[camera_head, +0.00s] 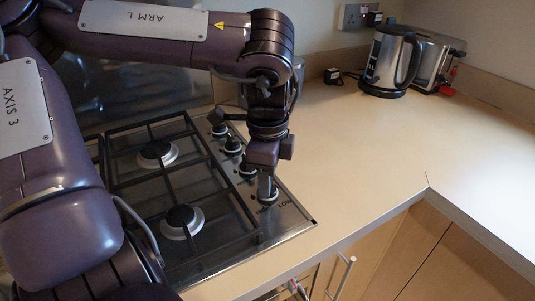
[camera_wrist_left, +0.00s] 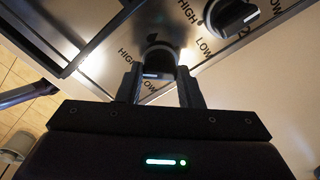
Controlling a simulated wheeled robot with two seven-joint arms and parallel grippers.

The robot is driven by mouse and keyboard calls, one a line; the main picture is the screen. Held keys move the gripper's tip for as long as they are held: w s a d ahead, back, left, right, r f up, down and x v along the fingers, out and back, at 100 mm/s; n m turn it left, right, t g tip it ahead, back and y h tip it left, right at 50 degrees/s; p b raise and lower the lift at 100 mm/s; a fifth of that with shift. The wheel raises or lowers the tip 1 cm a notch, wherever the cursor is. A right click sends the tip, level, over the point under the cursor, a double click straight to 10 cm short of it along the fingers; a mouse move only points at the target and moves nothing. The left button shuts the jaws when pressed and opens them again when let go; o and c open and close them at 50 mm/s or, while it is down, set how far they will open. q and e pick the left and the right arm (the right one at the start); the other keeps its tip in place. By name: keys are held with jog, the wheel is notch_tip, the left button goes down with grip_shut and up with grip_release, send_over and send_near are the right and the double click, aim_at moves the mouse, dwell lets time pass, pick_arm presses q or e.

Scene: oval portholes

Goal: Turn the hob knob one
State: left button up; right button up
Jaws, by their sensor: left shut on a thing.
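The steel gas hob (camera_head: 290,215) has a column of several black knobs along its right side. The knob nearest the front edge (camera_head: 267,194) is between the fingers of my left gripper (camera_head: 267,182), which points down and is shut on it. In the left wrist view this black knob (camera_wrist_left: 159,58) sits between the two dark fingers of my left gripper (camera_wrist_left: 158,84), with HIGH and LOW printed beside it. The neighbouring knob (camera_wrist_left: 232,14) is apart from the fingers. My right gripper is not in view.
Black pan supports and two burners (camera_head: 182,221) lie left of the knobs. A kettle (camera_head: 391,62) and a toaster (camera_head: 430,62) stand at the back right. The wooden worktop (camera_head: 350,150) right of the hob is clear. A cabinet handle (camera_head: 342,277) is below the front edge.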

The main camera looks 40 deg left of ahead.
pick_arm(q)
jog(key=shift+n+b, duration=0.85)
jog(key=shift+n, duration=1.45)
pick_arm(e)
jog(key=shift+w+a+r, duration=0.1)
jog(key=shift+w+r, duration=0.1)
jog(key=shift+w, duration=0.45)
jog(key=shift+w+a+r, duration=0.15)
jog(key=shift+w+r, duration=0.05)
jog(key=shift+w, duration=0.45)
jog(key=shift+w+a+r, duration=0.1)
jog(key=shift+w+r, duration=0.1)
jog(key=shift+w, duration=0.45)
pick_arm(q)
jog(key=o, duration=1)
jog(key=shift+r, duration=0.1)
notch_tip(320, 180, up, 6)
jog(key=shift+r+p, duration=0.15)
jog(key=shift+p, duration=0.25)
jog(key=shift+r, duration=0.6)
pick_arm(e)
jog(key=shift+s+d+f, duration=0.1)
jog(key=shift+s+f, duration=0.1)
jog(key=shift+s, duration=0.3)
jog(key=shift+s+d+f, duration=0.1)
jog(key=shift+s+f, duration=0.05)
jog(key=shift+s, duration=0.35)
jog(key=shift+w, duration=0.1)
